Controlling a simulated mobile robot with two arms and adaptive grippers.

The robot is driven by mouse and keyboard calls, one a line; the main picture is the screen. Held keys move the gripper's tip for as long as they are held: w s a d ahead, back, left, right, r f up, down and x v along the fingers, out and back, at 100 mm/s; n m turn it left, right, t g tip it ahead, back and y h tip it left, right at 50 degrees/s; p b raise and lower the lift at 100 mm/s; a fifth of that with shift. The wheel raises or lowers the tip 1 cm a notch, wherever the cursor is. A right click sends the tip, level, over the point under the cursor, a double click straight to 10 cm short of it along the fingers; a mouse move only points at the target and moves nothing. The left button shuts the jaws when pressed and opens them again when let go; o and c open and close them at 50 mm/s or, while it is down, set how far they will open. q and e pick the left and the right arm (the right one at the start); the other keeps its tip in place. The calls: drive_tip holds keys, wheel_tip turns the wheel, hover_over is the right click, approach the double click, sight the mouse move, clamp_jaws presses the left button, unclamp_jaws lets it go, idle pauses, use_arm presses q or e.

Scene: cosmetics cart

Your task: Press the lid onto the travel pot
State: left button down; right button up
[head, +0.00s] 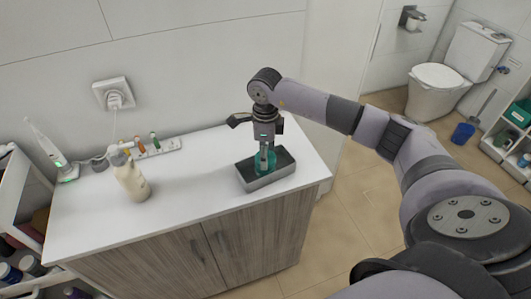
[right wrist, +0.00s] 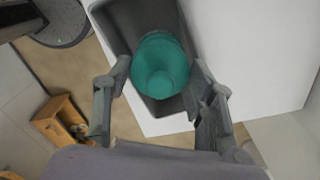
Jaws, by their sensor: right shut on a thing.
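A teal round piece (head: 266,163) stands in a dark grey tray (head: 249,184) on the white counter. It also shows from above in the right wrist view (right wrist: 160,70), as a wide round shape with a smaller round face. I cannot tell lid from pot in it, as both would be one colour here. My right gripper (head: 264,156) points down over the tray and is shut on the teal piece, with a finger on either side of it in the right wrist view. The fingers hide part of it in the head view. My left gripper is not in view.
A cream bottle (head: 132,180) stands on the left of the white counter (head: 200,185). The counter between bottle and tray is clear. A toilet (head: 440,80) stands far right.

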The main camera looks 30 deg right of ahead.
drive_tip(key=shift+f+b, duration=0.2)
drive_tip(key=shift+b, duration=0.3)
idle(1.2)
idle(0.3)
drive_tip(key=o, duration=0.8)
drive_tip(key=o, duration=0.5)
drive_tip(key=shift+r, duration=0.1)
drive_tip(key=shift+r+p, duration=2.05)
drive_tip(key=shift+r, duration=1.4)
